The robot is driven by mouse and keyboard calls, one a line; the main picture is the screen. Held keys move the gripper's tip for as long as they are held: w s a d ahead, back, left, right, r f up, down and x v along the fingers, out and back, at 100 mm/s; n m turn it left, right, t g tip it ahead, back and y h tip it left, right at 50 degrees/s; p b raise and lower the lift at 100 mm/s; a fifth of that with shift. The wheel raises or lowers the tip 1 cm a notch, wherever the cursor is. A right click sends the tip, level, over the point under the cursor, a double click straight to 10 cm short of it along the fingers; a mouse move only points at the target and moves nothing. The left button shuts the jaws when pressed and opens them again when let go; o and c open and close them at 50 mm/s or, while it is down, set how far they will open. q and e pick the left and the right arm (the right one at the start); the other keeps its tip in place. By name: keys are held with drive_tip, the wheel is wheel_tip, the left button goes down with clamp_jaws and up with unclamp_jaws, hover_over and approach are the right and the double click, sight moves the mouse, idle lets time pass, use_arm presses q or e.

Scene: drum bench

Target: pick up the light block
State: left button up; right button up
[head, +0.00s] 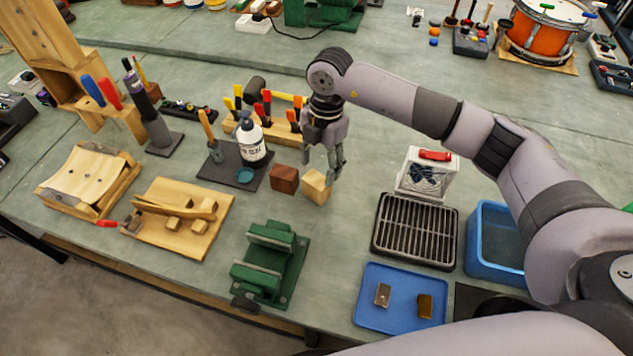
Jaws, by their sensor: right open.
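The light block (316,186) is a pale wooden cube on the green bench, near the middle of the head view. A dark reddish-brown block (285,179) sits just to its left. My right gripper (323,172) reaches in from the right and points down at the light block. Its fingers are open, and one finger shows at the block's right side. The other finger is close to the block's upper edge; I cannot tell whether either touches it. The block appears to rest on the bench. My left gripper is not in view.
A green vise (270,262) stands in front. A dark mat (213,172) with a white bottle (250,140) lies to the left. A black grate (415,230), a blue tray (373,318) and a blue bin (480,262) are at the right. Bare bench lies between block and grate.

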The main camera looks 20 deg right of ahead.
sight(317, 179)
drive_tip(key=shift+f, duration=0.25)
drive_tip(key=shift+s+a+f, duration=0.1)
drive_tip(key=shift+f, duration=0.1)
drive_tip(key=f, duration=0.1)
drive_tip(key=f+p, duration=0.1)
drive_tip(key=f, duration=0.1)
drive_tip(key=f+p, duration=0.1)
drive_tip(key=shift+s+a+f, duration=0.1)
drive_tip(key=shift+a+f, duration=0.1)
drive_tip(key=shift+a, duration=0.1)
drive_tip(key=shift+f, duration=0.25)
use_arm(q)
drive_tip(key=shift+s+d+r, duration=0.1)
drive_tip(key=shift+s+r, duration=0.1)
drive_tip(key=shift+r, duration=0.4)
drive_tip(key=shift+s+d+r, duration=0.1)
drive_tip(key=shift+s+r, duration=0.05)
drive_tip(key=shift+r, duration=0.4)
use_arm(e)
drive_tip(key=shift+c, duration=0.4)
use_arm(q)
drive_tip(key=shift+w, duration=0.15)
use_arm(e)
drive_tip(key=c, duration=0.9)
drive_tip(key=shift+o, duration=0.2)
drive_tip(key=shift+r, duration=0.1)
